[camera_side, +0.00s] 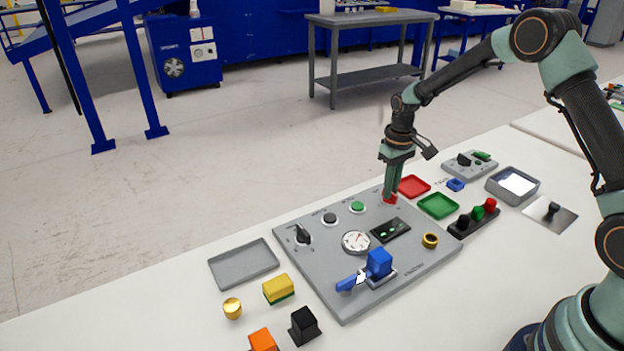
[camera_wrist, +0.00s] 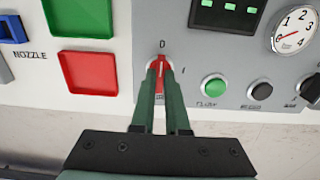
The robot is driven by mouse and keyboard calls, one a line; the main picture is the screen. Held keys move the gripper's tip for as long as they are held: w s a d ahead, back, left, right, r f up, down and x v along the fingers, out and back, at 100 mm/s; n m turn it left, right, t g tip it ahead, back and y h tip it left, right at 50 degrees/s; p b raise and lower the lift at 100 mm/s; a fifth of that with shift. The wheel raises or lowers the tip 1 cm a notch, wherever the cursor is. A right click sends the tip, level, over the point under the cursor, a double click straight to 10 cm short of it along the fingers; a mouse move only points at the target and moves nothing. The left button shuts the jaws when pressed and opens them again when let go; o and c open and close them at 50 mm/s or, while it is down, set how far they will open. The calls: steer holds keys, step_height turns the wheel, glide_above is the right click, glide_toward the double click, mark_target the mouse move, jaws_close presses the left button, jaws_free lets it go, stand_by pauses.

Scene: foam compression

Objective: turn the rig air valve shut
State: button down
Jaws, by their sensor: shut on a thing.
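My gripper (camera_wrist: 160,72) is shut on a red rotary knob (camera_wrist: 161,87) on the grey rig panel (camera_wrist: 222,60). The side view shows my gripper (camera_side: 391,195) coming down over this red knob (camera_side: 390,200) at the panel's far edge. In the wrist view the knob's white line points up the picture, roughly to the upper mark; an "I" mark is at its right. My fingers hide much of the knob.
The panel also carries a gauge (camera_side: 355,242), a green button (camera_side: 357,207), a black button (camera_side: 330,218), a black selector (camera_side: 302,234) and a brass ring (camera_side: 430,240). Red (camera_side: 413,186) and green (camera_side: 438,205) trays lie close beside my gripper. Loose blocks lie in front.

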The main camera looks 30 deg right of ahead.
steer(key=shift+r, duration=0.1)
stand_by(0.4)
steer(key=c, duration=0.9)
jaws_free()
step_height(320, 180, up, 12)
steer(key=shift+r, duration=0.1)
steer(key=s+a+r+t, duration=0.2)
steer(key=s+a+r, duration=0.2)
steer(key=s+r, duration=0.35)
steer(key=s+a+t, duration=0.1)
steer(key=s, duration=0.2)
steer(key=s+a+r+t, duration=0.1)
steer(key=s, duration=0.3)
steer(key=s+a+t, duration=0.1)
steer(key=s, duration=0.3)
steer(key=shift+s+a+r+t, duration=0.25)
steer(key=shift+t, duration=0.05)
